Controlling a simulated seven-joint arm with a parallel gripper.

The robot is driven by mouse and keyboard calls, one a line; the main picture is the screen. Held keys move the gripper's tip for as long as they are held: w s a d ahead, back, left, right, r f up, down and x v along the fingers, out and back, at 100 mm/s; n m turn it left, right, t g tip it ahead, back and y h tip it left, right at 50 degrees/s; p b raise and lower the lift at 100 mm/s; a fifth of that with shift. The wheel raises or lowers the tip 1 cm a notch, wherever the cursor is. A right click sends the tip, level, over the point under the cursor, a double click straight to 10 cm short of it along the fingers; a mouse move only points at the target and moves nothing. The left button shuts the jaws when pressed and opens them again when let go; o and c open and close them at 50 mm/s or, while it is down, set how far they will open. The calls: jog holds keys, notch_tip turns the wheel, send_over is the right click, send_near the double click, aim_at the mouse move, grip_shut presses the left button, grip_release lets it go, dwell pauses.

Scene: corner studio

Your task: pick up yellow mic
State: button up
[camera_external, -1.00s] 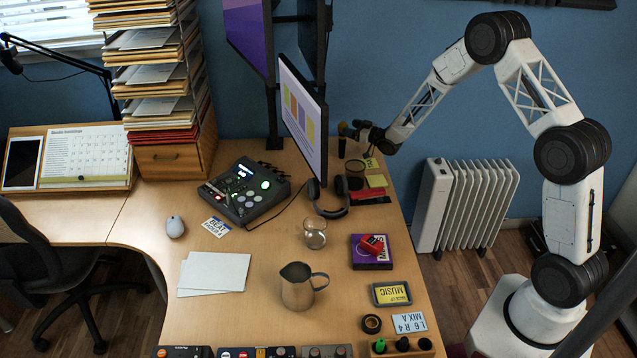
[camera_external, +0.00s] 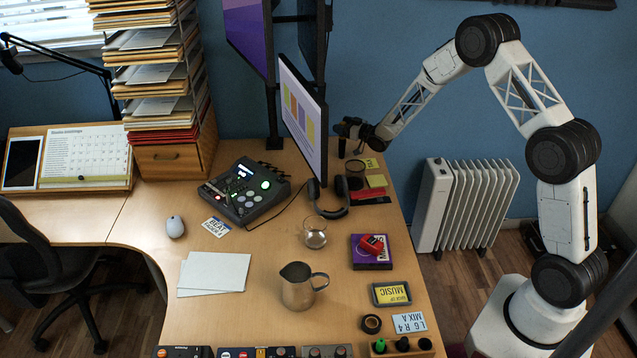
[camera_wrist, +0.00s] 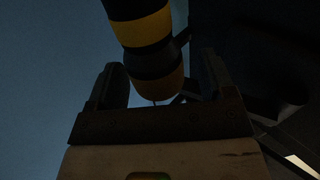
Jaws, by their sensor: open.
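In the wrist view the mic (camera_wrist: 140,30) shows at the top centre, dark with a yellow band and a brownish yellow end pointing toward my gripper. My gripper (camera_wrist: 165,78) is open, with one finger on each side of the mic's near end. I cannot tell how deep the mic sits between the fingers, and no contact is clear. In the external view my gripper (camera_external: 352,129) is low over the far right part of the desk, beside the monitor. It hides most of the mic there.
The monitor (camera_external: 303,118) stands close to the left of my gripper. A dark cup (camera_external: 355,168), headphones (camera_external: 330,205) and sticky notes (camera_external: 376,181) lie just below it in the external view. A metal pitcher (camera_external: 297,288) stands nearer the front. A radiator (camera_external: 468,206) stands right of the desk.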

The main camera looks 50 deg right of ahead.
jog(key=c, duration=1.4)
grip_shut()
jog(key=shift+r, duration=0.2)
jog(key=shift+r, duration=0.4)
notch_tip(320, 180, up, 3)
jog(key=shift+f, duration=0.15)
jog(key=s+a+r, duration=0.1)
jog(key=s+a, duration=0.2)
jog(key=s, duration=1.2)
jog(key=shift+s+a, duration=0.2)
jog(key=shift+s, duration=0.1)
jog(key=shift+r, duration=0.1)
